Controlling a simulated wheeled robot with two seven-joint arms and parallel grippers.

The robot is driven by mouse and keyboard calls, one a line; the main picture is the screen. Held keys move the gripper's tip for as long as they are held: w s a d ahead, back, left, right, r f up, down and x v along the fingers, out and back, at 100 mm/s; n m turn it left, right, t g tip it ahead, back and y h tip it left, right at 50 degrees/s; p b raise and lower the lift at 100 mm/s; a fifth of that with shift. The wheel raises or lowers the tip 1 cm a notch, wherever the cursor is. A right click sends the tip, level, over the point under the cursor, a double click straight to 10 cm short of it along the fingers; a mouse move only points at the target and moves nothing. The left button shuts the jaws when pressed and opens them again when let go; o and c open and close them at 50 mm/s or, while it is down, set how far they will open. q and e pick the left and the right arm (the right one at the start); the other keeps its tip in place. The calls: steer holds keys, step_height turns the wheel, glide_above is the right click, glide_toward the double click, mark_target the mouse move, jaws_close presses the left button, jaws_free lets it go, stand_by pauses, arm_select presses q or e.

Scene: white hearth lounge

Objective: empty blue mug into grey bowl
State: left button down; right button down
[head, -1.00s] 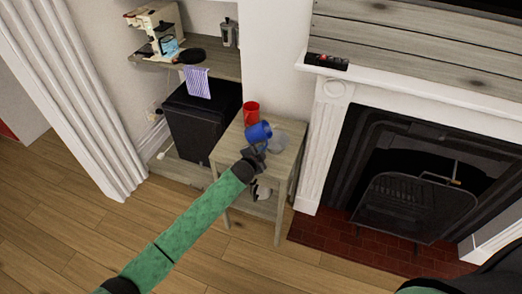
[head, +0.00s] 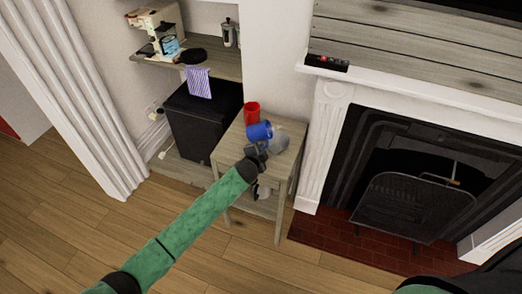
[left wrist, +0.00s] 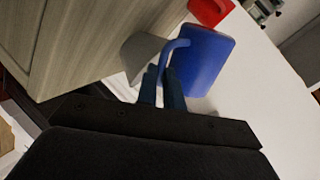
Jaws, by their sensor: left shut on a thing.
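The blue mug (head: 259,131) is held above the small wooden table and looks tipped well over toward its side; its inside cannot be made out. My left gripper (head: 258,151) is shut on its handle. In the left wrist view, the fingers (left wrist: 162,88) pinch the handle of the blue mug (left wrist: 206,62). The grey bowl (head: 279,144) is on the table, just right of and below the mug in the head view, partly covered by mug and gripper. A grey shape beyond the fingers in the left wrist view looks like the bowl (left wrist: 141,52). My right gripper is out of view.
A red mug (head: 252,112) stands on the table (head: 291,129) behind the blue mug. A black cabinet (head: 203,117) is to the left under a shelf (head: 222,66). A white fireplace surround (head: 327,140) is close on the right. The wooden floor in front is clear.

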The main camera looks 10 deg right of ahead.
arm_select(q)
steer(key=shift+r, duration=0.1)
steer(key=shift+p, duration=0.35)
steer(key=shift+b, duration=0.3)
steer(key=shift+s+m+t+b, duration=0.1)
steer(key=shift+m+t+b, duration=0.2)
steer(key=shift+b, duration=0.15)
steer(key=shift+s+b, duration=0.1)
steer(key=shift+b, duration=0.45)
steer(key=shift+r+t+y, duration=0.1)
steer(key=shift+t+y, duration=0.2)
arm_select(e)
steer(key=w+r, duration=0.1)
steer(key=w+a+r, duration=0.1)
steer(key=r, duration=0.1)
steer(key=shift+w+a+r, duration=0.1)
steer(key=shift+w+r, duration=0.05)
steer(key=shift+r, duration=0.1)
